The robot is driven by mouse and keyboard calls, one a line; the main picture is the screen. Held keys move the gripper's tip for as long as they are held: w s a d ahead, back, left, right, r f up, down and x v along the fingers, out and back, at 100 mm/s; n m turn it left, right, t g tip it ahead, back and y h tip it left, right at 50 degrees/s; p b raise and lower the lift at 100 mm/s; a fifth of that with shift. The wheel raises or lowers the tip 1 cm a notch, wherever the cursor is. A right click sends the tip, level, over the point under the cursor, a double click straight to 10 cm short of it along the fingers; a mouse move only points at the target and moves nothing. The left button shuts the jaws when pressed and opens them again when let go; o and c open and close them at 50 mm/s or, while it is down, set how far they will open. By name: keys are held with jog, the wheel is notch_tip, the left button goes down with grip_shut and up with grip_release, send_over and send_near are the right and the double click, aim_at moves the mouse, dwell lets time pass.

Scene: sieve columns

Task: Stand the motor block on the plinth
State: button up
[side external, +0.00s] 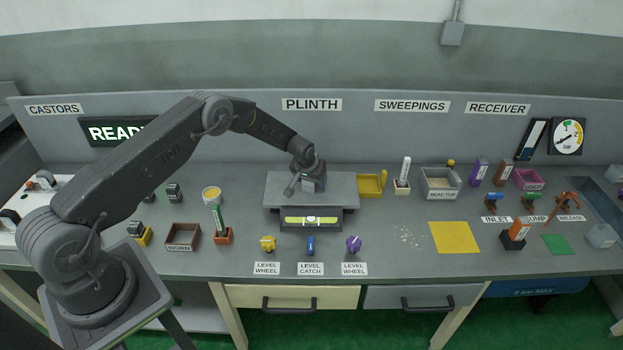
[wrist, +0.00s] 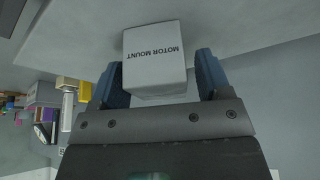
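The motor block is a pale grey box (wrist: 155,60) labelled MOTOR MOUNT, the lettering upside down in the wrist view.
A yellow tray (side external: 370,186) stands just right of the plinth. A level vial (side external: 311,221) shows in the plinth's front. Yellow (side external: 267,244), blue (side external: 311,244) and purple (side external: 354,244) controls stand in front. The plinth's right part is bare.

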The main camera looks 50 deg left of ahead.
jog(key=shift+s+r, duration=0.1)
jog(key=shift+r, duration=0.5)
jog(key=s+d+r+m, duration=0.1)
jog(key=s+d+r, duration=0.2)
jog(key=s+r, duration=0.55)
jog(key=s+d+r, duration=0.4)
jog(key=r, duration=1)
jog(key=s+d+r+m, duration=0.1)
jog(key=s+d+r, duration=0.2)
jog(key=s+r, duration=0.55)
jog(key=s+d+r+m+h, duration=0.1)
jog(key=s+d+r, duration=0.1)
jog(key=s, duration=0.8)
jog(key=s+d+r+m+t, duration=0.1)
jog(key=s+d+r, duration=0.2)
jog(key=s, duration=0.7)
jog(key=shift+d+r+h, duration=0.25)
jog(key=shift+r+h, duration=0.15)
jog(key=shift+r, duration=0.35)
